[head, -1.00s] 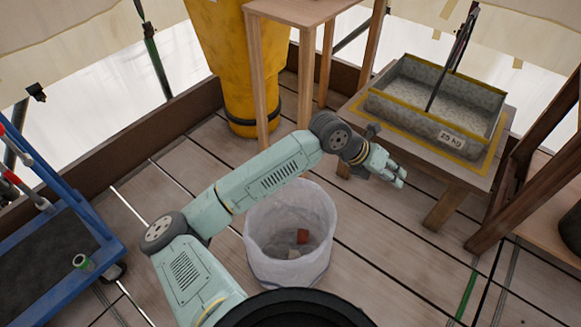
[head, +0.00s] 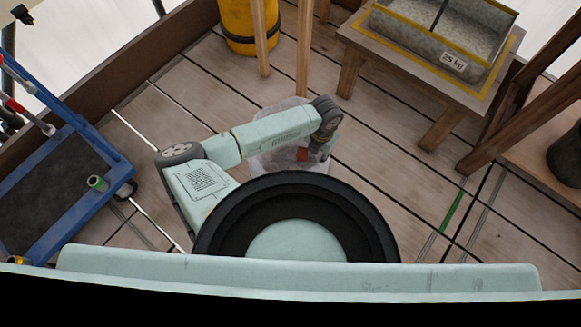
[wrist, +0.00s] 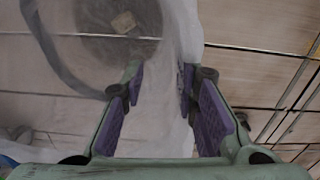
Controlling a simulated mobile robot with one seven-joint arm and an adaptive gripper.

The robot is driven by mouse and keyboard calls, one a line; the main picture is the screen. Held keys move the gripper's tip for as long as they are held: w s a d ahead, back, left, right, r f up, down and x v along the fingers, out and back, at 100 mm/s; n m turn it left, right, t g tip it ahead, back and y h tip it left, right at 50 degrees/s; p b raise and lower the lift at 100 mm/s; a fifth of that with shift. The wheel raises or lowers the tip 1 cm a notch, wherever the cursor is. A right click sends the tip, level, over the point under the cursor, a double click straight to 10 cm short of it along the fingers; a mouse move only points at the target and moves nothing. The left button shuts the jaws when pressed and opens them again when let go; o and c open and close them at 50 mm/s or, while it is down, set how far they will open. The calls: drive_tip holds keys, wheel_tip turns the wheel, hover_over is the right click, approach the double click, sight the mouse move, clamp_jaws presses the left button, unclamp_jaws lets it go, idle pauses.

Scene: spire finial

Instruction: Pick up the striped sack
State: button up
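I make out no clearly striped sack in either view. A whitish, thin-walled container (head: 268,160), perhaps a bin or bag, stands on the plank floor, mostly hidden by my arm and body in the head view. A small red-brown piece (head: 303,154) shows inside it. My gripper (head: 322,155) is low at the container's right side. In the wrist view my gripper (wrist: 162,85) is open, its purple-padded fingers apart, with the container's pale wall (wrist: 182,30) between them. I cannot tell whether the fingers touch it. A tan piece (wrist: 123,22) lies on a dark round patch inside.
A blue cart (head: 110,160) with a green-banded can (head: 97,183) stands at left. A low wooden table (head: 350,40) bears a grey trough (head: 400,30) labelled 25 kg. A yellow barrel (head: 237,25) is at the back. Floor right of the container is clear.

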drive_tip(key=shift+d+f, duration=0.1)
drive_tip(key=shift+f, duration=1.45)
drive_tip(key=shift+f, duration=0.25)
clamp_jaws()
idle(0.4)
